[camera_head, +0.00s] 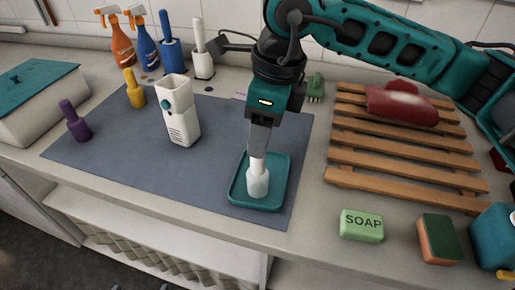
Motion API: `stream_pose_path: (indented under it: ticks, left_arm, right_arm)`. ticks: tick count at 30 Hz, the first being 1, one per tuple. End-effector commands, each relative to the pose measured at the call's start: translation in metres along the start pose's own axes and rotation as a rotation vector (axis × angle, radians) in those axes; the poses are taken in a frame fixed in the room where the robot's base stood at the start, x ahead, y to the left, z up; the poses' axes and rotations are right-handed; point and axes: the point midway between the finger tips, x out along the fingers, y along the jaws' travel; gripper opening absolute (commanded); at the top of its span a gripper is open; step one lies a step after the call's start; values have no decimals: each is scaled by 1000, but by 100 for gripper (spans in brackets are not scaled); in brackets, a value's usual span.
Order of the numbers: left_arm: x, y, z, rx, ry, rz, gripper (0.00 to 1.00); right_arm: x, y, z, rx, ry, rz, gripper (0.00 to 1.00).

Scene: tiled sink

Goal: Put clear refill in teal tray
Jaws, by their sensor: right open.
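The clear refill (258,182) is a small whitish translucent bottle standing upright in the teal tray (272,201). The tray lies on the right part of a grey-blue mat. My right gripper (260,157) points straight down over the tray, with its fingers at the refill's top. The jaws are open around or just above the refill's neck; the exact gap is hard to see. My left gripper is not in view.
A white dispenser (179,112) stands on the mat (115,140), with purple (74,121) and yellow (134,90) bottles to its left. A wooden rack (400,160) holding a red item (402,104) lies right. Soap (361,226) and a sponge (439,239) sit near the front edge.

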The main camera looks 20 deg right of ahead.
Motion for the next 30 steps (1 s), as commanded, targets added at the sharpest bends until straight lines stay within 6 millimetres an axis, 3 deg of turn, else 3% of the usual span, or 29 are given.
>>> stream_pose_path:
  ticks: [4,10,30]
  left_arm:
    - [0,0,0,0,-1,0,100]
    - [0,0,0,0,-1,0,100]
    - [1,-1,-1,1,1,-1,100]
  right_arm:
    - [-30,0,0,1,-3,-3,52]
    - [-52,0,0,1,0,-1,52]
    - [-56,0,0,1,1,0,52]
